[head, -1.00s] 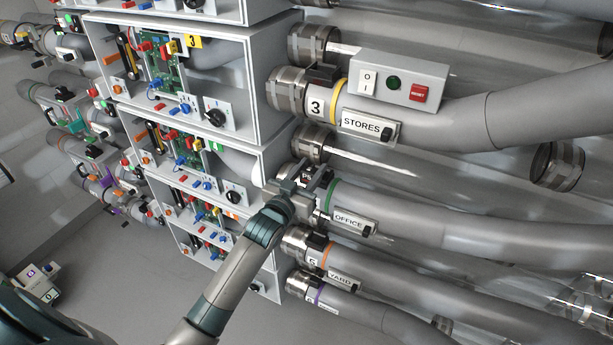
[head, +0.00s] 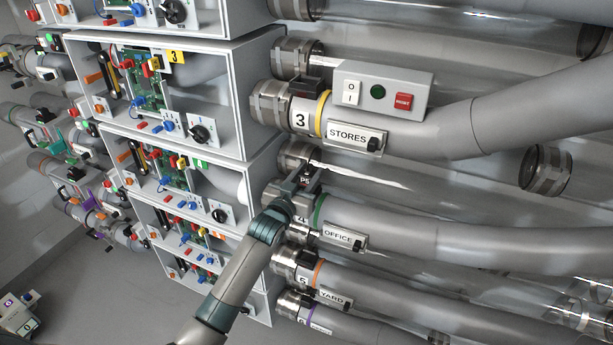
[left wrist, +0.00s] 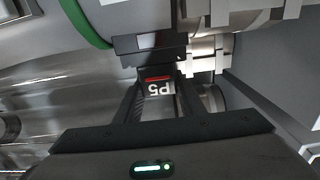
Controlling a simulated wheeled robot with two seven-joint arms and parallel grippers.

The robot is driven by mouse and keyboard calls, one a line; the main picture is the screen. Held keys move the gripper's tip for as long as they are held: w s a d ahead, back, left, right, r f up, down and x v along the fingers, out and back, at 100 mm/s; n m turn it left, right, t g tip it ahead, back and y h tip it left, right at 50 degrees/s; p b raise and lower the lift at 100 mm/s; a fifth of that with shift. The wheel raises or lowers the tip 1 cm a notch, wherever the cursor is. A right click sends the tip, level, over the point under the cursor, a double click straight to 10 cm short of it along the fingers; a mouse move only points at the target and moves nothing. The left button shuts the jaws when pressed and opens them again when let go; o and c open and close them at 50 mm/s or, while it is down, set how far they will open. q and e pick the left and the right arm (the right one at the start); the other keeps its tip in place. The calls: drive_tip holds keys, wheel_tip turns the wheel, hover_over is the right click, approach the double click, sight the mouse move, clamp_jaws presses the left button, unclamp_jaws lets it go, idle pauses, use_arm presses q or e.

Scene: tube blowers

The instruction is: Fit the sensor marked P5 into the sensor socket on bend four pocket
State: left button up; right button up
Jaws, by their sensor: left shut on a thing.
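The dark sensor marked P5 (head: 306,180) is between the fingers of my left gripper (head: 300,181), at bend four. In the left wrist view the P5 sensor (left wrist: 158,88) shows white lettering and a red stripe. My left gripper (left wrist: 155,103) is shut on it there. A dark socket block (left wrist: 150,50) on the pipe lies just beyond the sensor, close to or touching it; I cannot tell whether the sensor is seated. Bend four (head: 385,228) has a green ring and an OFFICE plate. My right gripper is not in view.
The STORES bend (head: 425,128) with its switch box (head: 382,89) lies above. The YARD bend (head: 400,287) lies below. Open-fronted grey cabinets (head: 262,110) with boards and knobs stand to the left. Clear tubes run behind the bends.

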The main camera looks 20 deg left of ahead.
use_arm(q)
drive_tip(key=shift+f, duration=0.55)
drive_tip(key=shift+f+b, duration=0.35)
drive_tip(key=shift+b, duration=0.05)
idle(0.5)
drive_tip(key=o, duration=1.1)
drive_tip(key=shift+s, duration=0.2)
